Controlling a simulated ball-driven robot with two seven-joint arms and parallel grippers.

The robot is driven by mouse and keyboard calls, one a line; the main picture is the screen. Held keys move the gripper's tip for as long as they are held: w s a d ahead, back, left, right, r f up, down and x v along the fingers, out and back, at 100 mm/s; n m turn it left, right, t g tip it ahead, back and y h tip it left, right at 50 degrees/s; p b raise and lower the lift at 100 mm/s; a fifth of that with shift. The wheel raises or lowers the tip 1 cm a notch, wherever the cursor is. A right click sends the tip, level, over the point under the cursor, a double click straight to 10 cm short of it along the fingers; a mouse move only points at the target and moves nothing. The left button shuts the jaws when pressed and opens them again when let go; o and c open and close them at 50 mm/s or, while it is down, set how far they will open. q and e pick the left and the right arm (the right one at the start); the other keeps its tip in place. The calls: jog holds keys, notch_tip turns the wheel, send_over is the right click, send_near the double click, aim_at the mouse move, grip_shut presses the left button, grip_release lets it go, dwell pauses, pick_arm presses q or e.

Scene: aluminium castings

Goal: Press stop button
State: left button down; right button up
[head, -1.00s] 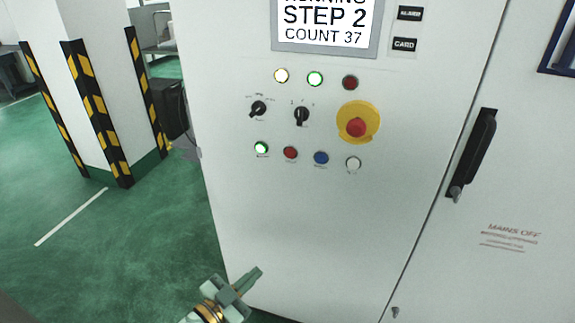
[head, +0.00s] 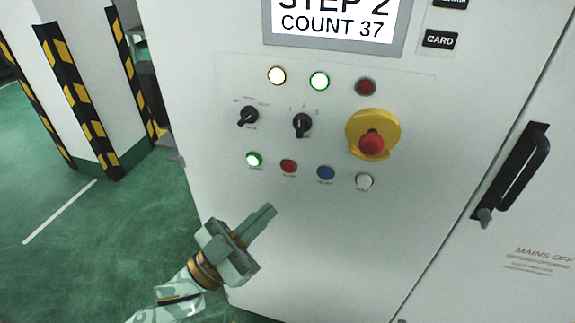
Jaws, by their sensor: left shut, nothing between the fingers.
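The control cabinet (head: 330,235) fills the middle of the head view. In its lower button row are a lit green button (head: 254,159), a red button (head: 289,166), which is likely the stop button though its label is too small to read, a blue button (head: 325,173) and a white button (head: 364,181). A red mushroom button (head: 371,143) on a yellow base sits above right. My left gripper (head: 270,211) is shut and empty, below the button row, pointing up and right, apart from the buttons. My right gripper is not in view.
Two black selector knobs (head: 302,124) and a row of lamps, amber and green lit, red dark (head: 366,87), are above the buttons. The display (head: 336,22) reads STEP 2, COUNT 37. A black door handle (head: 514,172) sticks out at right. A striped pillar (head: 80,90) stands left.

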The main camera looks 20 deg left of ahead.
pick_arm(q)
jog(key=b, duration=0.2)
send_near(288, 166)
jog(key=w+d+r, duration=0.2)
jog(key=d+r, duration=0.1)
jog(key=d, duration=0.1)
jog(key=shift+w+d, duration=0.25)
jog(key=shift+r, duration=0.15)
dwell(0.7)
jog(key=shift+w, duration=0.1)
dwell(0.8)
jog(key=shift+w, duration=0.75)
dwell(0.6)
dwell(0.3)
jog(key=shift+s+p, duration=0.45)
jog(key=shift+s, duration=0.4)
